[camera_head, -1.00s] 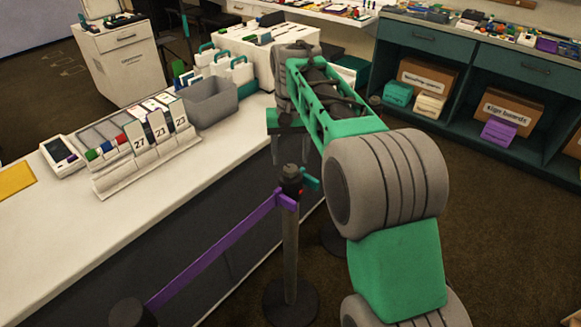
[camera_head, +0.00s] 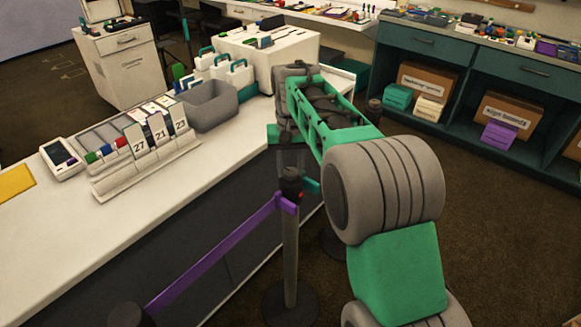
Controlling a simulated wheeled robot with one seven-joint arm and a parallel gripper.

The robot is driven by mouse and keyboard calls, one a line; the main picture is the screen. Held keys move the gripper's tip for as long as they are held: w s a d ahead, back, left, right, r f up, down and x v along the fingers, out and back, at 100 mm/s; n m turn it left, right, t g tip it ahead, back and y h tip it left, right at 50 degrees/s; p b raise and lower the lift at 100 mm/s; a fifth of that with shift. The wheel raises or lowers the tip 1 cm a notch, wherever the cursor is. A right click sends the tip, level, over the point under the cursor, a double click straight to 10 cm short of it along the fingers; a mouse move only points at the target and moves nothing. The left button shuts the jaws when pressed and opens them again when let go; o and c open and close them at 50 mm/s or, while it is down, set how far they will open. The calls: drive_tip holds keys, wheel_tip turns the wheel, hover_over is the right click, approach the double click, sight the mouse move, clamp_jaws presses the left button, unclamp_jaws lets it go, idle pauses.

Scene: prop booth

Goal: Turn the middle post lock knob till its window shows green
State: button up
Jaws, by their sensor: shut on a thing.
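The middle post (camera_head: 291,250) stands upright on a round dark base in front of the counter, with a purple belt (camera_head: 220,250) running from its head toward the lower left. Its dark lock knob (camera_head: 291,176) is at the top, with a small reddish patch just below it; no green shows there, but the window is too small to read surely. A teal piece (camera_head: 313,187) sticks out at the right of the head. My gripper (camera_head: 291,170) points down over the post from behind, its dim grey fingers shut on the knob and partly hidden by the arm.
The white counter (camera_head: 60,265) lies left of the post, with number cards (camera_head: 158,130), a grey bin (camera_head: 210,105) and a white box (camera_head: 265,50). Another post top (camera_head: 128,313) is at the lower left. Open carpet lies to the right, before the teal shelves (camera_head: 420,45).

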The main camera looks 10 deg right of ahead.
clamp_jaws()
drive_tip(key=shift+r+n, duration=0.1)
drive_tip(key=shift+n, duration=0.3)
drive_tip(key=n+p, duration=0.2)
drive_tip(key=shift+r+n, duration=0.1)
drive_tip(key=shift+n, duration=0.3)
drive_tip(key=n+p, duration=0.1)
drive_tip(key=n, duration=0.3)
drive_tip(key=shift+n+p, duration=0.3)
drive_tip(key=shift+p, duration=0.1)
drive_tip(key=n+p, duration=0.1)
drive_tip(key=n, duration=0.3)
drive_tip(key=shift+n+p, duration=0.6)
drive_tip(key=shift+n, duration=1.9)
